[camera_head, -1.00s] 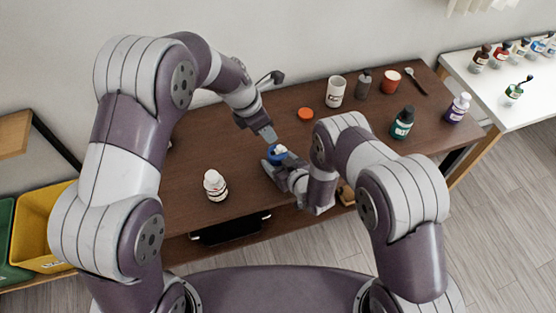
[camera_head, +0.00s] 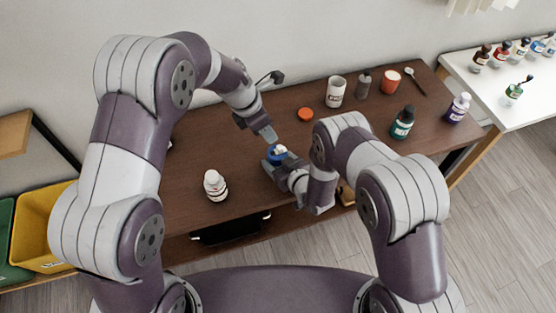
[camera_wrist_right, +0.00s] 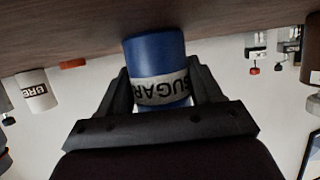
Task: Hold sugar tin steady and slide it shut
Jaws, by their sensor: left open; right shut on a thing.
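The sugar tin is a blue cylinder (camera_wrist_right: 154,50) with a white band reading SUGAR, upside down in the right wrist view. My right gripper (camera_wrist_right: 160,88) is shut on it from both sides. In the head view the blue tin (camera_head: 277,155) stands on the brown table, with something white at its top. My right gripper (camera_head: 278,168) is low at its front side. My left gripper (camera_head: 272,136) is open, just above and behind the tin, pointing down at it. Whether it touches the tin cannot be told, and the tin's lid is hard to make out.
A white bottle (camera_head: 215,186) stands left of the tin. An orange-red disc (camera_head: 305,114) lies behind. A white mug (camera_head: 335,91), a dark bottle (camera_head: 363,84), a red cup (camera_head: 391,81), a teal bottle (camera_head: 402,122) and a purple bottle (camera_head: 457,108) stand to the right.

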